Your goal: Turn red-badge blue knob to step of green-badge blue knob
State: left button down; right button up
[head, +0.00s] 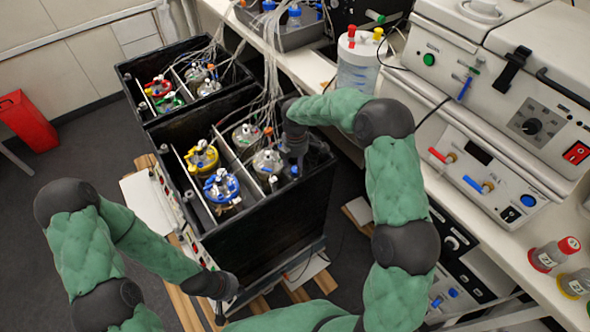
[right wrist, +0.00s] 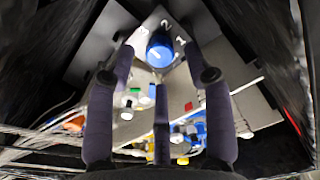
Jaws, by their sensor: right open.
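A blue knob (right wrist: 160,48) with a short white mark sits on a grey plate with white numerals around it, among them 1 and 2, in the right wrist view. My right gripper (right wrist: 160,62) is open, its fingers spread around the knob with visible gaps beside it. No badge can be clearly matched to the knob.
Vessels with a blue ring (head: 222,187) and a yellow ring (head: 203,157) stand in the near box. A second black box (head: 135,85) lies behind. Tubes run upward near my right gripper. A bench with a white instrument (head: 530,115) stands at the right.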

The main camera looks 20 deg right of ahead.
aim_at(295, 171)
jog(key=shift+f+b, duration=0.35)
jog(key=shift+f, duration=1.15)
grip_shut()
